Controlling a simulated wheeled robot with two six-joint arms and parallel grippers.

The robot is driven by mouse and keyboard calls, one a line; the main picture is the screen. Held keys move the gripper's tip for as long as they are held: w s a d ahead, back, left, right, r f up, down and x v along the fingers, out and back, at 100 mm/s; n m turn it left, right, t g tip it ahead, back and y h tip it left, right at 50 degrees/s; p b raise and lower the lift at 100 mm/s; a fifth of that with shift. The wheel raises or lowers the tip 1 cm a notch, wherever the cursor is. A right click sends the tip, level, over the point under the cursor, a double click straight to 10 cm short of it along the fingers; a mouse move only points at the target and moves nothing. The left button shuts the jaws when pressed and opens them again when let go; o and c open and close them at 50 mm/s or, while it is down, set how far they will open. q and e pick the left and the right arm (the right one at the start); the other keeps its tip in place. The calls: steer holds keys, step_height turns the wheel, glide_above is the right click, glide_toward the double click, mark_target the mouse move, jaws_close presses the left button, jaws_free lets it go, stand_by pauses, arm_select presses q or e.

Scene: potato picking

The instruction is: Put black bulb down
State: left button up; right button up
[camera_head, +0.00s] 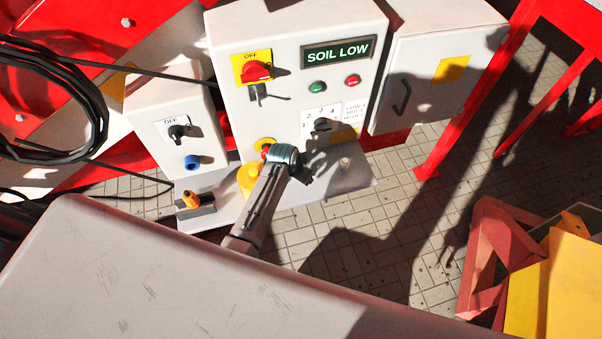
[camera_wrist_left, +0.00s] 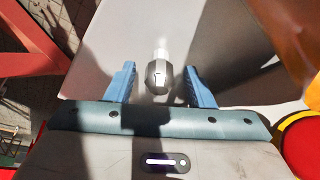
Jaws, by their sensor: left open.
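The black bulb (camera_wrist_left: 157,76) shows in the left wrist view as a dark grey rounded body with a pale, bright end. It lies between the two blue fingers of my left gripper (camera_wrist_left: 160,86), with a gap on each side. The fingers are open and do not touch it. Behind it is the grey metal shelf (camera_wrist_left: 105,35); whether it rests there is hard to tell. In the head view my left gripper (camera_head: 300,160) is over the shelf (camera_head: 345,182) below the control box. A small pale spot there may be the bulb, but I cannot be sure. My right gripper is out of view.
The control box (camera_head: 290,35) with a "SOIL LOW" display (camera_head: 338,52) stands behind my gripper. A yellow lamp or knob (camera_head: 249,178) is left of my arm. An orange-topped item (camera_head: 191,200) sits at the shelf's left end. A red and yellow bin (camera_head: 545,285) is lower right.

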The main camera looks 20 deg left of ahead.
arm_select(q)
steer(key=v, duration=1.2)
steer(key=shift+r, duration=0.15)
stand_by(1.0)
